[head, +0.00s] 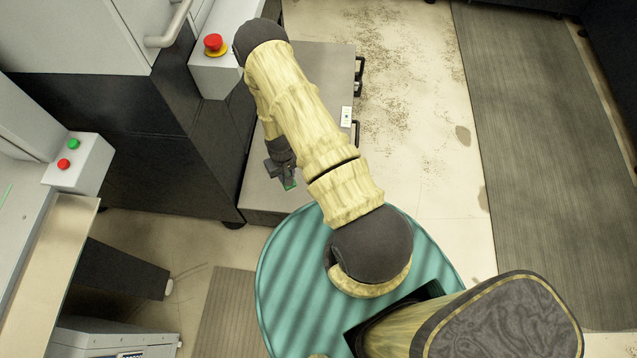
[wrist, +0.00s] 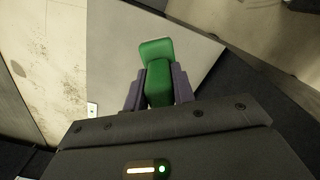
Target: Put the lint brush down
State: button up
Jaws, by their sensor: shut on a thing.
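The lint brush (wrist: 156,66) is green and sits between the two fingers of my gripper (wrist: 158,88) in the wrist view. The fingers are shut on it, and its far end sticks out past them. In the head view my gripper (head: 287,178) hangs at the end of the arm over the near part of a grey flat-topped cabinet (head: 318,72). Only a small green bit of the brush shows there. The cabinet top also lies behind the brush in the wrist view (wrist: 112,45). I cannot tell how high the brush is above it.
A box with a red emergency button (head: 213,43) stands at the cabinet's far left. A control box with green and red buttons (head: 78,163) is at left. Dark handles (head: 357,88) stick out on the cabinet's right side. A grey mat (head: 545,150) lies on the floor at right.

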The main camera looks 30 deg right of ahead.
jog(key=shift+s+a, duration=0.15)
jog(key=shift+s, duration=0.05)
jog(key=shift+f+b, duration=0.35)
jog(key=shift+b, duration=0.3)
jog(key=w+d+f+m+b, duration=0.2)
jog(key=d+f+m+b, duration=0.4)
jog(key=b, duration=2.2)
jog(key=d+f, duration=0.4)
jog(key=d, duration=0.3)
jog(key=shift+d+m, duration=0.3)
jog(key=shift+m, duration=0.1)
jog(key=shift+f, duration=0.1)
notch_tip(320, 180, down, 6)
jog(key=b, duration=0.1)
jog(key=shift+b, duration=0.3)
jog(key=shift+f, duration=0.1)
